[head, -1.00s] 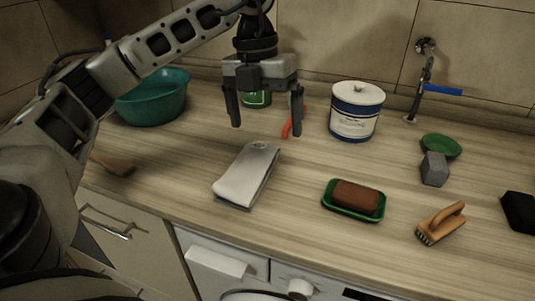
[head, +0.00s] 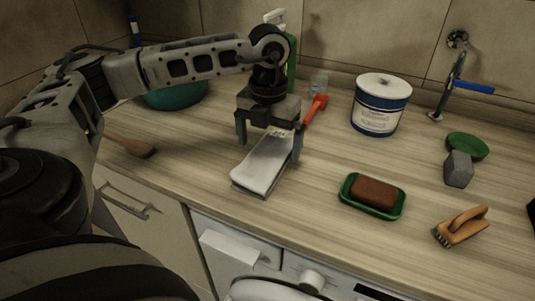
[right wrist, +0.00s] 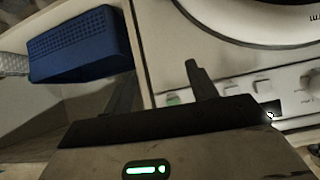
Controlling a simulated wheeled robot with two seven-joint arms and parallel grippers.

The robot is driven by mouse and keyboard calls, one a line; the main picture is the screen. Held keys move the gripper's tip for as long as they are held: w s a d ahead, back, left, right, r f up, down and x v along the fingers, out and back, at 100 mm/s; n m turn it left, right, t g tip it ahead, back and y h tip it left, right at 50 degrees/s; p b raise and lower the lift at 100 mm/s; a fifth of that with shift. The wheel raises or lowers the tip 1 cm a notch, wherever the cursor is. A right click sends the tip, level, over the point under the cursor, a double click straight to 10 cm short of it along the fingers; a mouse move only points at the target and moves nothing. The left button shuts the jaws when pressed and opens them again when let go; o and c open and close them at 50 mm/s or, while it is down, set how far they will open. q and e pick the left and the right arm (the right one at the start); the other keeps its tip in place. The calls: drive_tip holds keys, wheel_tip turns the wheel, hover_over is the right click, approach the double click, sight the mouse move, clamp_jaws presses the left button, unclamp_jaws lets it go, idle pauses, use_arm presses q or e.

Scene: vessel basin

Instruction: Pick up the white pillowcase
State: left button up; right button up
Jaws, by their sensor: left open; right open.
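The white pillowcase (head: 262,168) lies folded flat on the wooden counter in the head view, its long side slanting up to the right. My left gripper (head: 269,146) points down over its far end, open, with one finger on each side of it. The far end of the pillowcase is partly hidden by the gripper. I cannot tell whether the fingers touch it. My right gripper (right wrist: 165,85) shows in the right wrist view, open and empty, low in front of the washing machine and away from the pillowcase.
A red-handled tool (head: 315,109) lies just behind the gripper. A teal basin (head: 175,97) is behind my left arm. A blue basket (right wrist: 80,45) is near the right gripper.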

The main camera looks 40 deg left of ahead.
sight(268, 151)
use_arm(q)
drive_tip(key=shift+a+f, duration=0.15)
drive_tip(key=shift+f, duration=1.65)
drive_tip(key=c, duration=1.2)
drive_tip(key=shift+r, duration=0.1)
